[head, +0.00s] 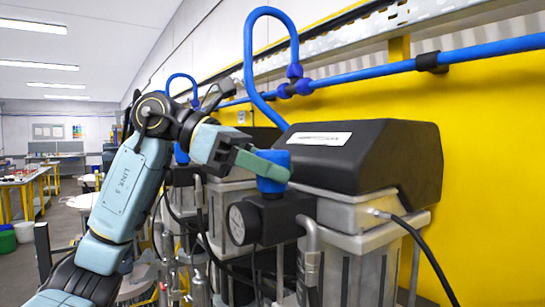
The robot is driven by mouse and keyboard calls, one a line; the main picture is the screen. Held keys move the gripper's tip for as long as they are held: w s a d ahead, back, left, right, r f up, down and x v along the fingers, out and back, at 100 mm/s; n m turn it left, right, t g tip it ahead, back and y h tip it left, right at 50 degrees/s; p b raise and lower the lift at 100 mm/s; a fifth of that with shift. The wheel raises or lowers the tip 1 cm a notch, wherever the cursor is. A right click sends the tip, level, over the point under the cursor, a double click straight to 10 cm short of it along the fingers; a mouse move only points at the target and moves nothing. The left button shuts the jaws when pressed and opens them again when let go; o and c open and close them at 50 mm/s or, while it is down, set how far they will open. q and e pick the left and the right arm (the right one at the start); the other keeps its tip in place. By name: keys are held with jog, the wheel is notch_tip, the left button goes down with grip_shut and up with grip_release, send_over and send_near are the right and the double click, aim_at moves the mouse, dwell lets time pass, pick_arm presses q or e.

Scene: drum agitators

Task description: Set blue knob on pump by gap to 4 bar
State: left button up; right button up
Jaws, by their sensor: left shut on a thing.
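The blue knob (271,186) stands upright on top of a black regulator body on the front of the near pump. My left gripper (278,164) comes in from the left and is shut on the blue knob, its green fingers around the upper part. A round dark pressure gauge (238,223) sits just below and left of the knob. Its face is turned partly away and too small to read. The near pump (385,155) has a black cover with a white label over a grey metal body. My right gripper is out of view.
A black hose (425,258) curves down at the pump's right. A blue air pipe (390,70) runs along the yellow wall, with a looped blue hose (250,60) dropping behind the pump. More pumps stand behind to the left. Open floor lies at far left.

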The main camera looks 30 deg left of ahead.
pick_arm(q)
jog(key=m+g, duration=0.1)
jog(key=m+g+p, duration=0.1)
jog(key=m+g+h+p, duration=0.1)
jog(key=g, duration=0.1)
jog(key=shift+r, duration=0.25)
jog(key=shift+m+g+p, duration=0.7)
jog(key=shift+m+g, duration=0.7)
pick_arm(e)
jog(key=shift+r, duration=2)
pick_arm(q)
jog(key=shift+f, duration=0.1)
jog(key=o, duration=1)
jog(key=shift+s, duration=0.1)
jog(key=shift+f, duration=0.1)
jog(key=shift+a, duration=0.1)
